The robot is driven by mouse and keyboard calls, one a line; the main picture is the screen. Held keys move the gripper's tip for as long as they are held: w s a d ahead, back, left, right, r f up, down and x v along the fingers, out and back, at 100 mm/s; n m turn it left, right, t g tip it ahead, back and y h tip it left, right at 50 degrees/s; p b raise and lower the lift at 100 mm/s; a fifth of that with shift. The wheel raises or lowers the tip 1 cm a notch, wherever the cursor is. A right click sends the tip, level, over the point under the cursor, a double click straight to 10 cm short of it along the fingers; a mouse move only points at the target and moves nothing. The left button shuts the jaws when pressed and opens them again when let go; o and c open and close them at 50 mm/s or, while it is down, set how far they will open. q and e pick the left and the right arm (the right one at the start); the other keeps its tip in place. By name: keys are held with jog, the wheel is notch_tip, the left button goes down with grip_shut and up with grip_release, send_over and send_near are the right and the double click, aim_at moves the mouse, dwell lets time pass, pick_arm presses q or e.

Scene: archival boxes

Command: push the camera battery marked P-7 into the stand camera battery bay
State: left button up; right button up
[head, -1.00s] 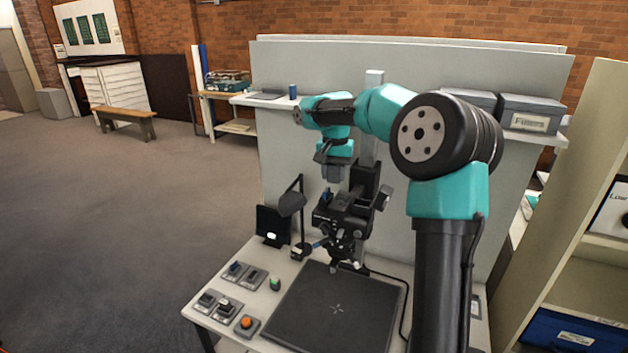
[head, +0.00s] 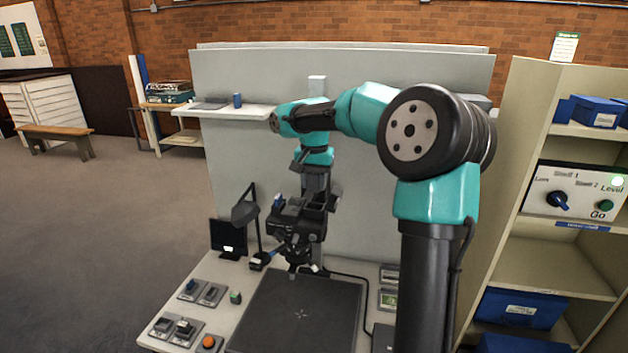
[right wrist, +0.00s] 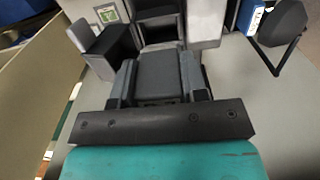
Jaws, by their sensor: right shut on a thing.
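The stand camera (head: 293,222) is black and stands upright at the back of the table on a support. My right gripper (head: 316,190) points down just above and right of it in the head view. In the right wrist view the jaws (right wrist: 158,82) are shut on a dark grey block, the camera battery (right wrist: 157,72). Its P-7 mark does not show, and I cannot pick the battery out in the head view. I cannot make out the battery bay, nor tell whether the battery touches the camera. My left gripper is not in view.
A desk lamp (head: 246,212) and a small dark screen (head: 228,238) stand left of the camera. A dark mat (head: 300,315) lies in front, with several control boxes to its left. A shelf unit (head: 528,200) stands at the right.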

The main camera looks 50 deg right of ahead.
aim_at(314, 207)
jog(key=shift+f, duration=2.3)
jog(key=shift+s+a+f, duration=0.1)
jog(key=shift+f, duration=0.8)
jog(key=shift+s+a+f, duration=0.1)
jog(key=shift+f, duration=0.75)
dwell(0.5)
jog(key=o, duration=1)
jog(key=shift+w, duration=0.1)
jog(key=shift+c, duration=0.4)
jog(key=shift+o, duration=0.5)
jog(key=shift+d+r, duration=0.2)
jog(key=shift+r, duration=2.95)
jog(key=shift+c, duration=0.2)
